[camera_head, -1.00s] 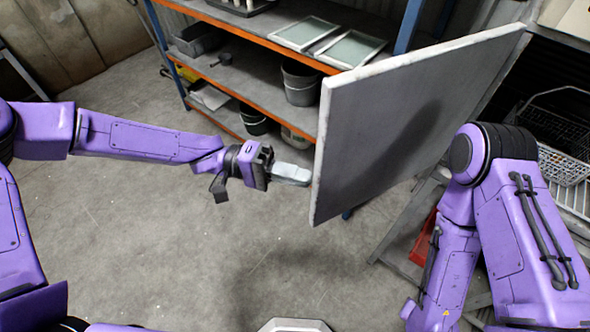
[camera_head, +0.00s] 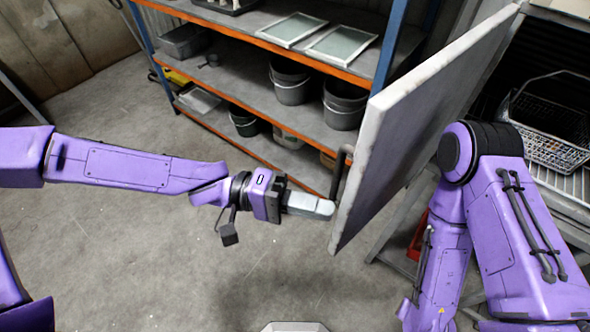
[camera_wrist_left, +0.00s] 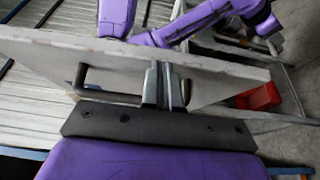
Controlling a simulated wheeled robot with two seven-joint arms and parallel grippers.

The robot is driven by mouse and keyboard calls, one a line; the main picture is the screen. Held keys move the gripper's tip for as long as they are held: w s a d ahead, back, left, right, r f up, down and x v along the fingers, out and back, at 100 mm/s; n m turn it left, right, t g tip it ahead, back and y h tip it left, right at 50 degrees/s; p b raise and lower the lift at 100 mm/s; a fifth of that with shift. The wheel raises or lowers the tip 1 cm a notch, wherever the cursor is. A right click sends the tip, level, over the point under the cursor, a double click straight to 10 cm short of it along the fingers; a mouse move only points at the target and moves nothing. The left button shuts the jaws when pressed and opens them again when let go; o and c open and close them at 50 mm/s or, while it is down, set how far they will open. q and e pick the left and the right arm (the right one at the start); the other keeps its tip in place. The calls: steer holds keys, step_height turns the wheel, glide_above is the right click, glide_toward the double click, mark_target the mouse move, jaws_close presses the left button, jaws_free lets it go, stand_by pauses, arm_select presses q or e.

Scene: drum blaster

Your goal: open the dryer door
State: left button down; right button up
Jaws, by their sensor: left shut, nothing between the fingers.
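The dryer door (camera_head: 410,140) is a thick grey panel that stands swung out from the dryer opening, seen nearly edge-on in the head view. Its dark bar handle (camera_head: 340,172) shows on the panel's left face, and also in the left wrist view (camera_wrist_left: 82,80). My left gripper (camera_head: 328,208) is shut and empty, with its fingertips close to the door's free edge, below the handle. In the left wrist view the fingers (camera_wrist_left: 166,84) overlap the door panel (camera_wrist_left: 220,78); I cannot tell whether they touch it. My right arm stands right of the door; its gripper is out of view.
A wire basket (camera_head: 550,130) sits on a rack inside the opening at the right. A blue-and-orange shelf unit (camera_head: 240,105) with buckets (camera_head: 290,88) and framed panes stands behind the door. A red object (camera_head: 420,238) is low behind my right arm. Floor at left is clear.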

arm_select(q)
steer(key=shift+s, duration=0.1)
steer(key=shift+a, duration=0.15)
steer(key=b+v, duration=0.1)
steer(key=v, duration=0.9)
steer(key=shift+a, duration=0.3)
